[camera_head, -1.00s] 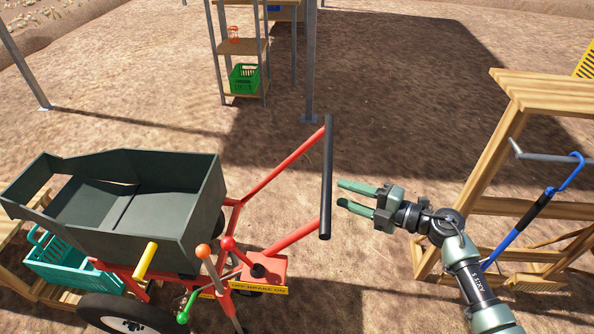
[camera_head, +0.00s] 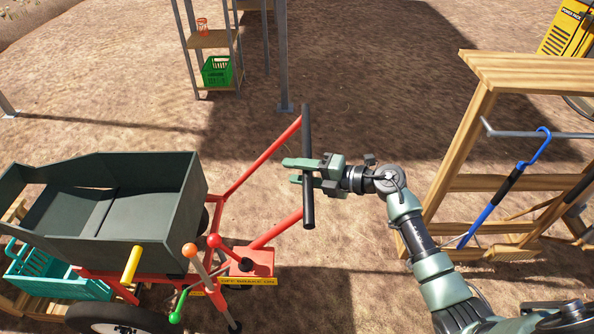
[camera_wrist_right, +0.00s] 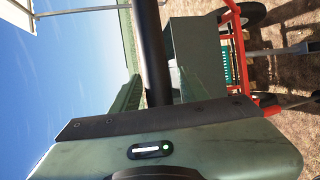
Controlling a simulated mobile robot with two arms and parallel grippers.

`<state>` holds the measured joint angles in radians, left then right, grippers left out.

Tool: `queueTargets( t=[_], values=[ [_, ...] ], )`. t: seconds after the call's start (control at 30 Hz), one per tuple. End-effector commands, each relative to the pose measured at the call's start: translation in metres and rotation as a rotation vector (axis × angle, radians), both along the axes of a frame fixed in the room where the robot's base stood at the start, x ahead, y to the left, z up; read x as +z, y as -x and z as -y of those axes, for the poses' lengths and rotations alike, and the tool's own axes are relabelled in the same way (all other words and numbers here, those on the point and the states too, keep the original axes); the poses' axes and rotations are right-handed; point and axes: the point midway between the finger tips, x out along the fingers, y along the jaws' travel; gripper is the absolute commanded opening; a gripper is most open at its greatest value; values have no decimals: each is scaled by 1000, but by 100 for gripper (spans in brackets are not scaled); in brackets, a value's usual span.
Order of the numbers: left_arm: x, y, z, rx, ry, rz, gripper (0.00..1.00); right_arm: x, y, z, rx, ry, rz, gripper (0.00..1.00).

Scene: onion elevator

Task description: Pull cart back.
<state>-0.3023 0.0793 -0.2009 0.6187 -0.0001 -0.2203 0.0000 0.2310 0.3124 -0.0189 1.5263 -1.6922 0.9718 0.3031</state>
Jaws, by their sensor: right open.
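The cart has a dark green tub (camera_head: 150,205) on a red frame and stands at the left in the head view. Its black handle bar (camera_head: 307,130) is at the right end of two red arms. My right gripper (camera_head: 302,171) is open with its fingers on either side of the bar. In the right wrist view the bar (camera_wrist_right: 152,50) runs up from the gripper, and the tub (camera_wrist_right: 195,60) shows beyond. I cannot tell whether the fingers touch the bar. My left gripper is not in view.
Levers with coloured knobs (camera_head: 190,250) rise from the cart's frame below the handle. A teal crate (camera_head: 55,275) is at the lower left. A wooden rack (camera_head: 510,75) with a blue hooked tool stands right. A shelf with a green crate (camera_head: 217,71) is behind; the ground between is clear.

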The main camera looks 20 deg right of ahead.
Motion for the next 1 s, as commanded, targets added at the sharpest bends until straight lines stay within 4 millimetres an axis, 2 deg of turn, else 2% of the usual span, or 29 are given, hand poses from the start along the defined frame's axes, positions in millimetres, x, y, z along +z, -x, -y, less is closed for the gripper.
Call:
queueTargets(
  t=[0.1,0.2,0.27,1.0],
  values=[
    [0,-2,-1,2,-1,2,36,0,0,0,0,0,0,42],
    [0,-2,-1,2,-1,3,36,0,0,0,0,-1,-1,14],
    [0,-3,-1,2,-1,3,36,0,0,0,0,-1,-1,0],
    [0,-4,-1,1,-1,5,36,0,0,0,0,-1,-2,0]
  ],
)
